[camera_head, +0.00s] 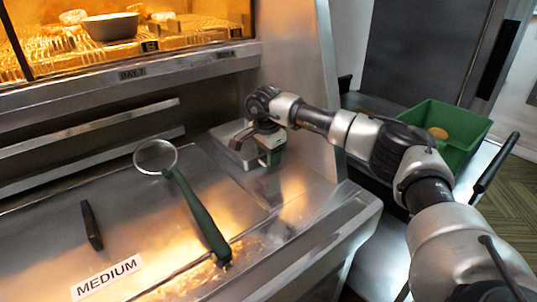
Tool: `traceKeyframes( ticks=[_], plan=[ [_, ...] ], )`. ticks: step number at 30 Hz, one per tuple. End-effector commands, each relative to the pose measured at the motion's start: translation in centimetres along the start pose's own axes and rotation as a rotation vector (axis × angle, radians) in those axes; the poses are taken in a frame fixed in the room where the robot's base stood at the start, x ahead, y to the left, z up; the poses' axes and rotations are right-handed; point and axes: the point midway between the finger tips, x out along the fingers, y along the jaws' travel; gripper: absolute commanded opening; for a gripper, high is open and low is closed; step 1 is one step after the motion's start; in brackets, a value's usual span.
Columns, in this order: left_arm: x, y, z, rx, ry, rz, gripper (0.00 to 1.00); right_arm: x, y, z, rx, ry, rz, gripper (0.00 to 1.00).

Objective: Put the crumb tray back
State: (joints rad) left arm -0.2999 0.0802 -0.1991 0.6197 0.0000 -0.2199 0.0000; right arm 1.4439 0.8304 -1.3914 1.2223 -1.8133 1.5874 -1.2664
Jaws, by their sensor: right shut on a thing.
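My right gripper (270,158) reaches in from the right and points down at the back right of the metal counter. It is shut on a small grey metal piece, which looks like the crumb tray (228,139), at the foot of the steel side panel. The gripper and wrist hide part of it. I cannot tell whether it rests on the counter or is slightly raised. My left gripper is not in view.
A round strainer with a green handle (197,210) lies across the counter. A dark narrow object (91,225) and a MEDIUM label (107,278) lie to its left. A lit food display with a bowl (111,26) is above. A green bin (457,150) stands at right.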

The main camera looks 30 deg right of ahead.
Motion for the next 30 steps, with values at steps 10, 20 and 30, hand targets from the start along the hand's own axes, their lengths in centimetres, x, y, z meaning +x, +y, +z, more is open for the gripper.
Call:
traceKeyframes(
  ticks=[10,20,30],
  plan=[
    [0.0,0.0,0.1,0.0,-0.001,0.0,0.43,0.2,0.0,0.0,0.0,0.0,0.001,0.66],
    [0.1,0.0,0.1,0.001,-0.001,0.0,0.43,-1.6,-0.1,0.0,0.001,-0.001,-0.002,0.66],
    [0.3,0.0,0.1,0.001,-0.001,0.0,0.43,-8.8,-0.1,0.0,0.001,0.0,-0.003,0.66]
  ],
)
